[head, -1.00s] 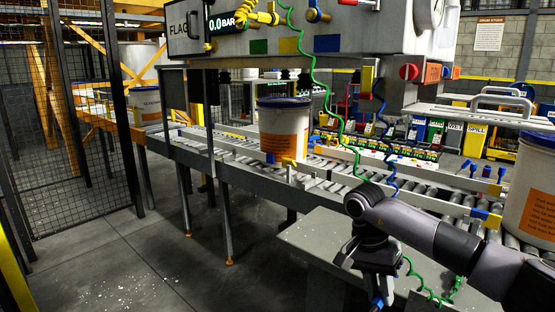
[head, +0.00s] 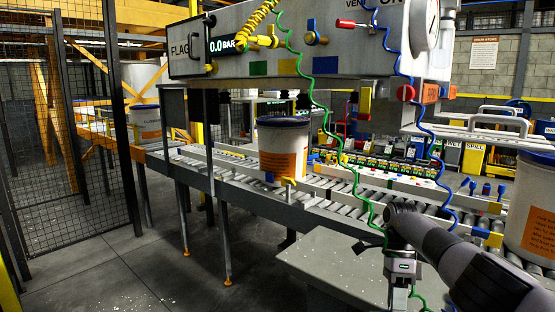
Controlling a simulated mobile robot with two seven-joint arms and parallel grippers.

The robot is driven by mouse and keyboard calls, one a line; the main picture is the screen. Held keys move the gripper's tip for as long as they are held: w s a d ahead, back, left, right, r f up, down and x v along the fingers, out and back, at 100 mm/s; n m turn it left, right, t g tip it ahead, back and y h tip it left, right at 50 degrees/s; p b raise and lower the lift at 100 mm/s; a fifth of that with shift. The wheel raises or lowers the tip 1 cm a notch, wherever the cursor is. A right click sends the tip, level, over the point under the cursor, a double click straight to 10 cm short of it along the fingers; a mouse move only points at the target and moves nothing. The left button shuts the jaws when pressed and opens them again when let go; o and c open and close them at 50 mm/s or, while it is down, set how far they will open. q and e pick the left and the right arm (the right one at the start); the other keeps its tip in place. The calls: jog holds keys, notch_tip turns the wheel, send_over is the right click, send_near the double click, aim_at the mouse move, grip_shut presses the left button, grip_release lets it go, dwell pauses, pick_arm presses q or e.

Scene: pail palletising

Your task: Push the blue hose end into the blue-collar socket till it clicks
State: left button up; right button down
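A brass fitting with a blue collar (head: 312,38) sticks out of the grey overhead machine (head: 240,40), above a blue square on its face; I take it as the blue-collar socket. A coiled blue hose (head: 418,130) hangs from the machine's upper right and runs down to the conveyor beside my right arm; its end cannot be made out. My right gripper (head: 402,290) points down over the grey table at the bottom edge, well below the socket. My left gripper is not in view.
A coiled green hose (head: 315,95) hangs between the machine and my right arm. A yellow hose (head: 270,15) meets a fitting left of the blue one. White pails (head: 283,150) stand on the roller conveyor. A grey table (head: 320,260) lies below my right wrist.

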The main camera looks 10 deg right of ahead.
jog(key=shift+s+f+m+y, duration=0.15)
jog(key=shift+m+y, duration=0.35)
jog(key=shift+m, duration=0.5)
jog(key=shift+w+a+f+m+y, duration=0.2)
jog(key=shift+m+y, duration=0.1)
jog(key=shift+m, duration=0.2)
jog(key=shift+t, duration=0.3)
jog(key=shift+f, duration=0.1)
jog(key=shift+w+f+m+y, duration=0.1)
jog(key=shift+f+m+y, duration=0.35)
jog(key=shift+m, duration=0.55)
jog(key=shift+t, duration=0.3)
